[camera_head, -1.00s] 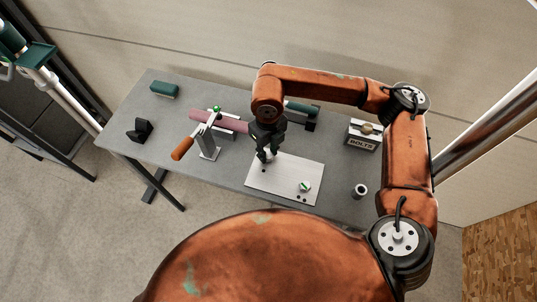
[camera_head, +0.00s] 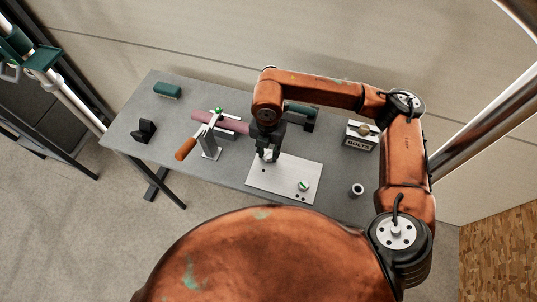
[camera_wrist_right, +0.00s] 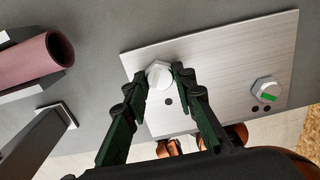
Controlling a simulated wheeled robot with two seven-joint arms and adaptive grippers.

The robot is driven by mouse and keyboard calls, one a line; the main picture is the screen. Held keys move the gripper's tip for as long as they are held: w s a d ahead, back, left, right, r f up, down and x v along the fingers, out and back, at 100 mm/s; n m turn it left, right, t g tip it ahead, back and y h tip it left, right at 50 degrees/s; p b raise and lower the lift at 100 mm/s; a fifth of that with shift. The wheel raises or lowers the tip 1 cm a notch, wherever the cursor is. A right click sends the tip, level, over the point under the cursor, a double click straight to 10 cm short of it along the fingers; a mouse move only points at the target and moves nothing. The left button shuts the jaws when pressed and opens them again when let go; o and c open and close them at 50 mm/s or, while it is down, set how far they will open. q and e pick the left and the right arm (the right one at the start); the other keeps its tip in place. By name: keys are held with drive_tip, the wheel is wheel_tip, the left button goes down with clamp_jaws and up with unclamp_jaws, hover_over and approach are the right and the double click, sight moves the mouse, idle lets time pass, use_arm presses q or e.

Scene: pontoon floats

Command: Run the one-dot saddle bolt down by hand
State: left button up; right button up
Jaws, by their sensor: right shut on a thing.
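A pale metal plate (camera_head: 290,176) lies flat on the grey table. My right gripper (camera_wrist_right: 159,75) points down over its far left part in the head view. Its two fingers are shut on the one-dot saddle bolt (camera_wrist_right: 159,72), a silver hex head at the plate's edge area in the right wrist view. A single dark dot (camera_wrist_right: 168,101) is beside it on the plate. A second hex bolt (camera_wrist_right: 265,90) with a green mark stands near two dots; it also shows in the head view (camera_head: 303,185). The thread of the held bolt is hidden. My left gripper is out of view.
A box labelled BOLTS (camera_head: 360,136) and a small dark cup (camera_head: 357,190) are to the right. A green block (camera_head: 167,90) lies far left.

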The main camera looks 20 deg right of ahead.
drive_tip(key=m+p, duration=0.2)
drive_tip(key=m, duration=0.4)
drive_tip(key=shift+s, duration=0.1)
drive_tip(key=m+p, duration=0.2)
drive_tip(key=m, duration=0.2)
drive_tip(key=shift+f+m+p, duration=0.1)
drive_tip(key=shift+m+p, duration=0.25)
drive_tip(key=shift+m, duration=0.65)
drive_tip(key=o, duration=1)
drive_tip(key=shift+c, duration=0.2)
